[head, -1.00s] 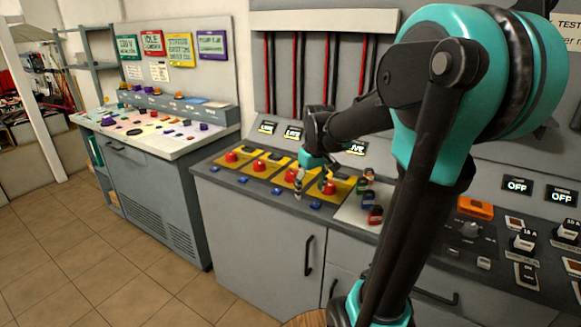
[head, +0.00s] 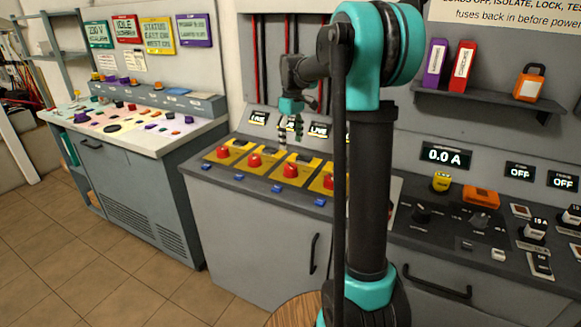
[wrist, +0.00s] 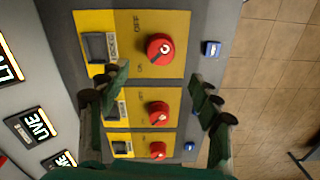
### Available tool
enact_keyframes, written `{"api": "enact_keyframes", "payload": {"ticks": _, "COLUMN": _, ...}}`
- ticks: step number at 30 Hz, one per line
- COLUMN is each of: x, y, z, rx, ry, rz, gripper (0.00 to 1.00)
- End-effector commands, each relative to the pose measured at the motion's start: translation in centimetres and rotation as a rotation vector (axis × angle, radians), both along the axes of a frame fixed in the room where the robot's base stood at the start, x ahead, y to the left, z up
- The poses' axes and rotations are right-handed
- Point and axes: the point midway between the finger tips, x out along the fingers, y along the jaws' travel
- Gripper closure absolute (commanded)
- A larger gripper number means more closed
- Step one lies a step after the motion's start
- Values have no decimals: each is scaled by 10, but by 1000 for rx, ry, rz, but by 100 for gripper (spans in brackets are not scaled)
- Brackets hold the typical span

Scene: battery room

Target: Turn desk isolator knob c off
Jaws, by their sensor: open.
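Several red isolator knobs sit on yellow plates along the grey desk. In the head view the third from the left (head: 291,171) is in plain sight, and the rightmost (head: 328,182) is partly hidden by my arm. The letters naming the knobs are not readable, so I cannot tell which is c. My gripper (head: 290,132) is open and empty, above the back of the plates. In the wrist view its fingers (wrist: 158,95) spread either side of the middle red knob (wrist: 158,113), apart from it. A larger red knob (wrist: 160,48) shows above, beside OFF and ON lettering.
Lit LIVE displays (head: 318,130) stand behind the plates, and blue tags (head: 278,188) line the front edge. A second desk (head: 150,140) stands left, with open tiled floor in front.

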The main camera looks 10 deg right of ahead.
Motion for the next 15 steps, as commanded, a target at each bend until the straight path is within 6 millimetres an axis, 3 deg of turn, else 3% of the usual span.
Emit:
{"api": "enact_keyframes", "payload": {"ticks": 9, "x": -1, "y": 1, "z": -64, "rx": 0, "ry": 0, "rz": 0, "gripper": 36}}
{"api": "enact_keyframes", "payload": {"ticks": 15, "x": -2, "y": 2, "z": -94, "rx": 0, "ry": 0, "rz": -1, "gripper": 36}}
